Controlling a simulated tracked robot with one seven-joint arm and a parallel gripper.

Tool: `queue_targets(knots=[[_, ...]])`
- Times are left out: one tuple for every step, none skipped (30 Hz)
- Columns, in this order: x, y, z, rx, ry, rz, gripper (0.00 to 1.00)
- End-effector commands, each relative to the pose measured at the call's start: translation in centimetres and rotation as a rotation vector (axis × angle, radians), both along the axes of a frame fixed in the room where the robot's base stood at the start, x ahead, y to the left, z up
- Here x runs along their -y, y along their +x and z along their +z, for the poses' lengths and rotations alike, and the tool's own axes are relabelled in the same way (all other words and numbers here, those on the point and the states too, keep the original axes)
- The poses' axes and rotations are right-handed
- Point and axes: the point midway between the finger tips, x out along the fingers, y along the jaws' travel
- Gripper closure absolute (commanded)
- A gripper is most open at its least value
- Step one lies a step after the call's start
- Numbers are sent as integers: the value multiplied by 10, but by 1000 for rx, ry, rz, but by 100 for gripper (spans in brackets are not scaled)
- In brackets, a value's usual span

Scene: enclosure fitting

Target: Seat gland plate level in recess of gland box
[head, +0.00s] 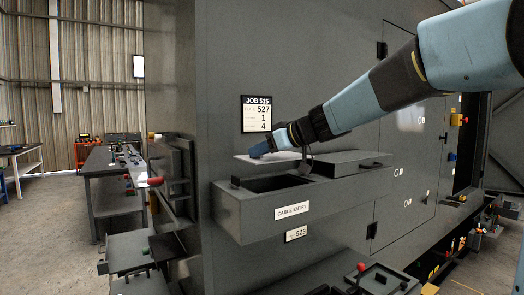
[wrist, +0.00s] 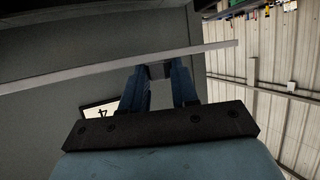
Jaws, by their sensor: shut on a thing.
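The gland plate (head: 275,160) is a thin light-grey panel, above the gland box (head: 240,213) in the head view. The box is a dark grey trough labelled CABLE ENTRY on the cabinet front. Its dark recess (head: 275,184) is open below the plate. My gripper (head: 258,150) is shut on the plate. In the wrist view the plate (wrist: 90,74) is a long thin strip, nearly edge-on, across the tips of my gripper (wrist: 155,70). The plate looks clear of the box; its exact height and tilt against the rim are hard to judge.
A dark flat cover (head: 350,161) takes the right part of the box top. A JOB 515 sign (head: 256,114) is on the cabinet wall behind. A workbench (head: 112,165) stands off to the left.

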Motion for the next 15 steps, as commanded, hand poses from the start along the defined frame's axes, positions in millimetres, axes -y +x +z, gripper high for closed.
queue_targets(knots=[[1, 0, 1, 1, -1, 2, 100], [2, 0, 0, 0, -2, 5, 100], [2, -1, -1, 1, -2, 7, 100], [2, -1, -2, 0, -1, 8, 100], [1, -1, -3, 0, -2, 8, 100], [1, -1, -5, -1, -2, 8, 100], [1, -1, -7, 0, -2, 8, 100], [1, -1, -8, 0, -2, 8, 100], [1, -1, -10, 0, -1, 8, 100], [1, -1, -12, 0, -1, 8, 100], [1, -1, -14, 0, -1, 8, 100], [1, -1, -16, 0, -1, 7, 100], [1, -1, -18, 0, -2, 7, 100], [1, -1, -20, 0, -2, 7, 100], [1, -1, -22, 0, -2, 7, 100]])
